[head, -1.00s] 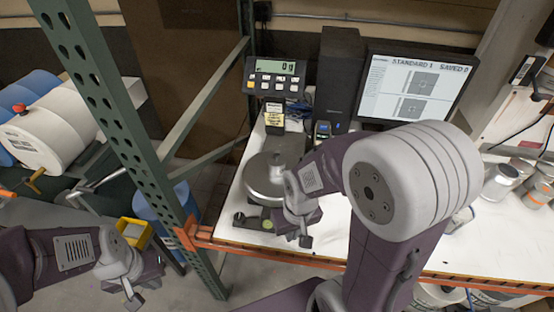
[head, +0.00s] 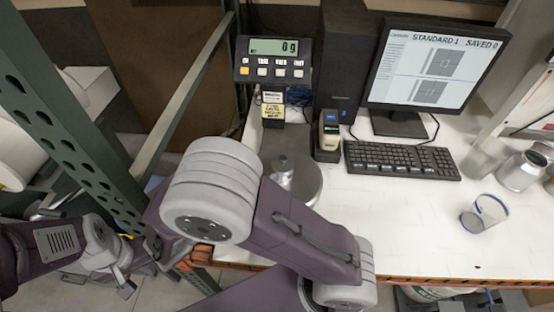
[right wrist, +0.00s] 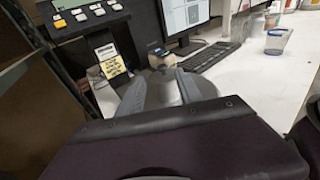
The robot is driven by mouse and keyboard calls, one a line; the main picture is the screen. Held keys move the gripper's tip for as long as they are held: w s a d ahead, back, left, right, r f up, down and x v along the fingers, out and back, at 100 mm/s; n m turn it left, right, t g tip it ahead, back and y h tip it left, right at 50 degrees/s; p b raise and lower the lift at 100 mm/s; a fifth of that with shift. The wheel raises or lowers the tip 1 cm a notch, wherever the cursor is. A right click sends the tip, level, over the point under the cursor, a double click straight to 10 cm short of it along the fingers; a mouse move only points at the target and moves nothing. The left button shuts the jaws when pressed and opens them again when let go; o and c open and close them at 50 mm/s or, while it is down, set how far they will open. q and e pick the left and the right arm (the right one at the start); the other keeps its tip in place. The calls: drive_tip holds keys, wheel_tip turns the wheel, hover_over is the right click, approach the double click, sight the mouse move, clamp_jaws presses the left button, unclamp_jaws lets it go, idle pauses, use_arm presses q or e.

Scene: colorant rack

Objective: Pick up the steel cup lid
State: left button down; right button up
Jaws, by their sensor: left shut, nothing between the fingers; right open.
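A small shiny steel piece with a narrower top (head: 283,166) stands on the round grey scale pan (head: 309,186). It looks like the steel cup lid, but I cannot tell whether a cup is under it. My right arm covers the near part of the pan. In the right wrist view my right gripper (right wrist: 160,82) has its two fingers apart, pointing towards the scale area. In the head view the right gripper is mostly hidden behind its own wrist. My left gripper (head: 126,286) is shut and empty at lower left, off the table and away from the scale.
The scale display (head: 275,60) reads 0 g. A small device (head: 329,135), keyboard (head: 402,160) and monitor (head: 436,65) stand behind. A steel can (head: 520,171) and a clear blue-rimmed cup (head: 485,213) are at right. A green rack post (head: 70,130) rises at left. The middle tabletop is clear.

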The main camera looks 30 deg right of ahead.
sight(282, 159)
drive_tip(key=shift+s+a+r, duration=0.15)
drive_tip(key=shift+s, duration=0.4)
drive_tip(key=shift+s+d, duration=0.1)
drive_tip(key=shift+d, duration=0.15)
drive_tip(key=w+d, duration=0.2)
drive_tip(key=d, duration=0.1)
drive_tip(key=shift+w+f+p, duration=0.3)
drive_tip(key=shift+w+f, duration=0.05)
drive_tip(key=shift+f, duration=0.05)
drive_tip(key=shift+d, duration=0.45)
drive_tip(key=x, duration=0.4)
drive_tip(key=shift+s+p, duration=0.1)
drive_tip(key=shift+p, duration=0.3)
drive_tip(key=shift+w+d+f, duration=0.15)
drive_tip(key=shift+w+d, duration=0.15)
drive_tip(key=shift+s+a, duration=0.1)
drive_tip(key=shift+s, duration=0.05)
drive_tip(key=c, duration=0.4)
clamp_jaws()
use_arm(q)
drive_tip(key=shift+s+d+r, duration=0.15)
drive_tip(key=shift+s+r, duration=0.05)
drive_tip(key=shift+r, duration=0.5)
